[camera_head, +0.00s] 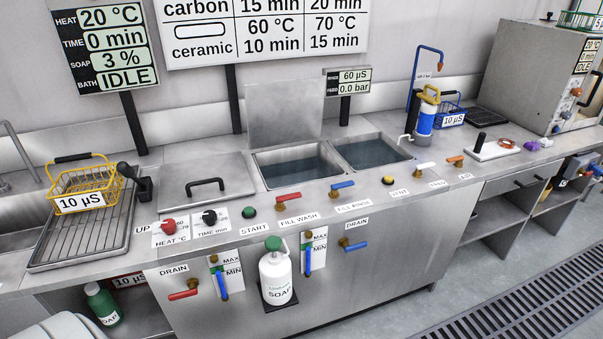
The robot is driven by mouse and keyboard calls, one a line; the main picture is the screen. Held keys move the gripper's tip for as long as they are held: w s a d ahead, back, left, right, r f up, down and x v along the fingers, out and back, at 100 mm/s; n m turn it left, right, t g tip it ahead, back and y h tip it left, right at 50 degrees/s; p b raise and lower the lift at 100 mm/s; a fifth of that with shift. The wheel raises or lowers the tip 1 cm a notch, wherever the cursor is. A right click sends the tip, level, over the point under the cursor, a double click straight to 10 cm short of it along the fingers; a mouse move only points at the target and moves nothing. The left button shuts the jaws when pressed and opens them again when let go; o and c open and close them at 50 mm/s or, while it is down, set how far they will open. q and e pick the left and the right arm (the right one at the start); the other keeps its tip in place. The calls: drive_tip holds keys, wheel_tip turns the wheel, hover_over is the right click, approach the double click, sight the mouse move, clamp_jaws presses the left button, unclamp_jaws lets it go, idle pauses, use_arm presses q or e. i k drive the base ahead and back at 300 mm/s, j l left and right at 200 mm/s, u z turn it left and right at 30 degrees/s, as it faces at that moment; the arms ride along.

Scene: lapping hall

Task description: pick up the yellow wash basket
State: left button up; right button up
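The yellow wash basket (96,181) is a wire basket with a black grip on its raised handle and a white "10 µS" label on its front. It stands upright on a ribbed metal drain tray (78,245) at the left of the counter. I cannot see what is inside it. A black lever (126,170) stands close by its right side. Neither of my grippers shows in this view, and nothing is holding the basket.
A closed lid with a black handle (206,184) lies right of the tray. Two open water-filled baths (298,165) are in the middle. A blue basket (451,117) stands farther right. Knobs and coloured valves line the counter's front. A soap bottle (275,276) hangs at the front.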

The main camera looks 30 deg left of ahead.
sight(70, 205)
drive_tip(key=u, duration=2.35)
drive_tip(key=i+j+z, duration=0.4)
